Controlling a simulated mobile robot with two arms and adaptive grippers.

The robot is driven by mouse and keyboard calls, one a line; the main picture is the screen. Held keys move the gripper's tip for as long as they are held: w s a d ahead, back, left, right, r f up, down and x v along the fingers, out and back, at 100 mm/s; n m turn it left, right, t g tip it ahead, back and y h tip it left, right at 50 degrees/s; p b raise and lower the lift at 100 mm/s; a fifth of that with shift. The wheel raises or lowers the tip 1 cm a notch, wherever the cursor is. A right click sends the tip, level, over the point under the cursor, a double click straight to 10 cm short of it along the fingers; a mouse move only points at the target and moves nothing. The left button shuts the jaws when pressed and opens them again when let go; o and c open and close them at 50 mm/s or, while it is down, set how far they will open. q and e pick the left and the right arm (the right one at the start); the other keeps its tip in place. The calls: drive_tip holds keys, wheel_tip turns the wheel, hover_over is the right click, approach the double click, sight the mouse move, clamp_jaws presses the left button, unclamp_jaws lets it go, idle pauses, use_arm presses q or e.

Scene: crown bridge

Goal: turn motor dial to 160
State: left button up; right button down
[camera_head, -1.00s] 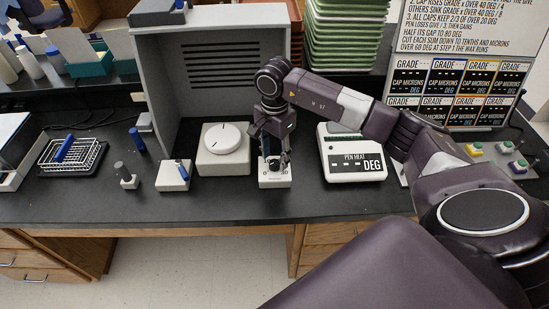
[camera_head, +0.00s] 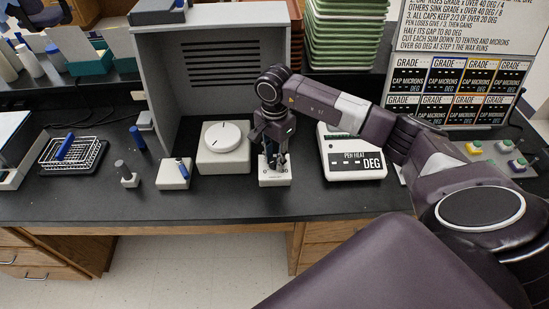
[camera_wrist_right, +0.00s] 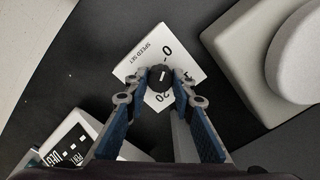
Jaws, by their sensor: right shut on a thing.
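The motor dial is a small black knob (camera_wrist_right: 160,77) on a white box (camera_head: 274,181) at the bench's front, labelled "SPEED SET" in the right wrist view. Printed figures around the knob include a 0 and a 20; others are partly hidden by the fingers. A short pale mark shows on the knob's top, but its exact reading is unclear. My right gripper (camera_head: 275,163) points down over this box; in the right wrist view its fingertips (camera_wrist_right: 160,91) close on the knob from both sides. My left gripper is not in view.
A white device with a round disc (camera_head: 223,137) stands just left of the dial box. A "PEN HEAT" display box (camera_head: 352,160) stands to its right. Farther left are a box with a blue pen (camera_head: 173,174), a small stand (camera_head: 128,178) and a wire rack (camera_head: 72,153).

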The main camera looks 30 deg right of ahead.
drive_tip(key=m+b, duration=0.1)
drive_tip(key=m, duration=0.1)
drive_tip(key=shift+m, duration=0.4)
drive_tip(key=m+b, duration=0.1)
drive_tip(key=m, duration=0.1)
drive_tip(key=shift+m, duration=0.4)
drive_tip(key=m+b, duration=0.1)
drive_tip(key=m, duration=0.9)
drive_tip(key=shift+m+b, duration=0.3)
drive_tip(key=shift+m, duration=0.1)
drive_tip(key=m, duration=0.5)
drive_tip(key=shift+r, duration=0.1)
drive_tip(key=shift+m, duration=0.3)
drive_tip(key=c, duration=1.6)
unclamp_jaws()
